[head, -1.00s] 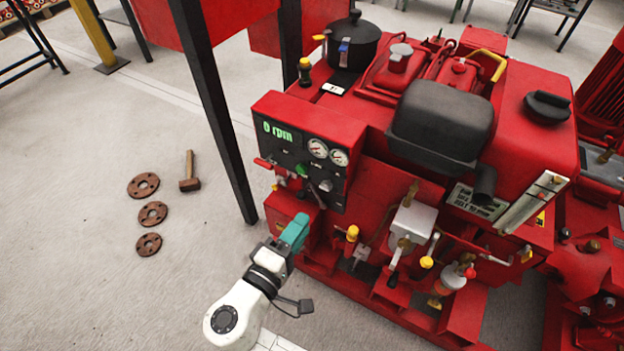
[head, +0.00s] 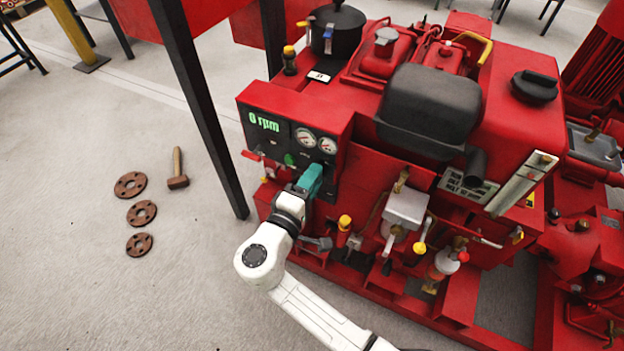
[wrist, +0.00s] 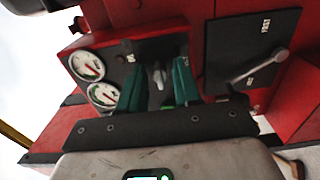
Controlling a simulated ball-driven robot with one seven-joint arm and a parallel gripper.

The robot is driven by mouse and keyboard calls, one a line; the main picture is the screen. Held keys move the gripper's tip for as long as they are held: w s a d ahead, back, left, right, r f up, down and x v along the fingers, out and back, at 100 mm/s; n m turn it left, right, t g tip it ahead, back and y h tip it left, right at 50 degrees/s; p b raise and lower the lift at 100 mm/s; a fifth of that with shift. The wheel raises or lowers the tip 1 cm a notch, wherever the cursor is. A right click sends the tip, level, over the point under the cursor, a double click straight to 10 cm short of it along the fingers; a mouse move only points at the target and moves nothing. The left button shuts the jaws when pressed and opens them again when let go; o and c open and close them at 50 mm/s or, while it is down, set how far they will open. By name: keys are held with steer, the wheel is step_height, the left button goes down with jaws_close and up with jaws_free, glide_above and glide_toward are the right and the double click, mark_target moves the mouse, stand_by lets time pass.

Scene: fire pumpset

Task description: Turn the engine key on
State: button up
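The black control panel (head: 268,142) on the red engine housing shows a green "0 rpm" readout (head: 264,122) and two round gauges. My gripper (head: 312,178) is at the panel's lower right and hides that part of it in the head view. In the wrist view, my two teal fingers (wrist: 157,84) are apart. A small silver piece, apparently the key (wrist: 158,74), shows between them on the dark panel. I see a gap on each side of it. Whether the fingertips reach past it is hard to tell.
A dark plate with a grey lever (wrist: 262,68) is right of my fingers in the wrist view. Gauges (wrist: 88,66) are on the left. Yellow-capped fittings (head: 345,222) stand below the panel. A black post (head: 200,110) rises on the left; rusty rings and a hammer lie on the floor.

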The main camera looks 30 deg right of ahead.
jaws_close()
steer(key=shift+f+m+b, duration=0.2)
steer(key=shift+m+b, duration=0.1)
steer(key=shift+b, duration=0.3)
steer(key=m+b, duration=0.8)
steer(key=b, duration=0.2)
steer(key=shift+d, duration=0.1)
steer(key=shift+r+m, duration=0.15)
steer(key=shift+m, duration=0.15)
